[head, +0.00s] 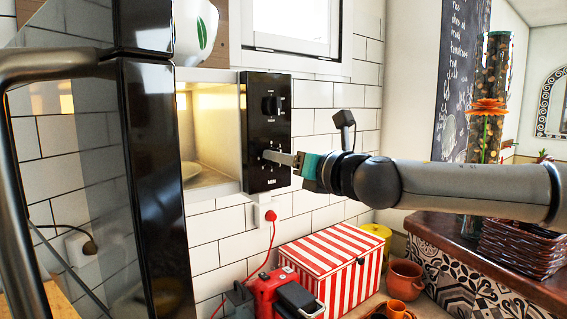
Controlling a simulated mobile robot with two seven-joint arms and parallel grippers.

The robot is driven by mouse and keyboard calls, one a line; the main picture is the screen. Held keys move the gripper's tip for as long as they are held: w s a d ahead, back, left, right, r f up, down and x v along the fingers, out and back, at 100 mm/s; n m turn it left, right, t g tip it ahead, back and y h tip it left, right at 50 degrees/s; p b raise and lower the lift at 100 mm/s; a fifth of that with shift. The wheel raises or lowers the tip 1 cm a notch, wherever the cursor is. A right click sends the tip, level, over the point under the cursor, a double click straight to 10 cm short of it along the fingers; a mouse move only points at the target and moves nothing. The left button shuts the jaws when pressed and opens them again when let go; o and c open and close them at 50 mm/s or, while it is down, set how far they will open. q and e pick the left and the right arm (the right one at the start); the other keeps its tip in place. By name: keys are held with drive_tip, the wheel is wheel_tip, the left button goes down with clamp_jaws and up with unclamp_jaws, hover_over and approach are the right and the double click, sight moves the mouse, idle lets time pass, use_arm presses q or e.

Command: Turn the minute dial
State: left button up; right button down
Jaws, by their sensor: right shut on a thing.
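The microwave's black control panel (251,185) faces me at the centre, with an upper dial (271,105) and a lower dial at the level of my gripper. My right gripper (272,156) reaches in from the right, its fingers at the lower dial. I cannot read the panel's markings. My left gripper is not in view.
Below the panel are a red socket plug (271,215), a red-and-white striped box (332,262), a red appliance (268,292) and terracotta pots (405,280). A tiled counter (455,270) with a wicker basket (522,250) stands at right.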

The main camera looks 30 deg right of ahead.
drive_tip(key=shift+f+m+b, duration=0.2)
drive_tip(key=shift+m+b, duration=2.55)
drive_tip(key=shift+m, duration=5.45)
drive_tip(key=shift+f+m+b, duration=0.15)
drive_tip(key=shift+m+b, duration=2.6)
drive_tip(key=shift+m, duration=5.45)
drive_tip(key=shift+c, duration=2.1)
unclamp_jaws()
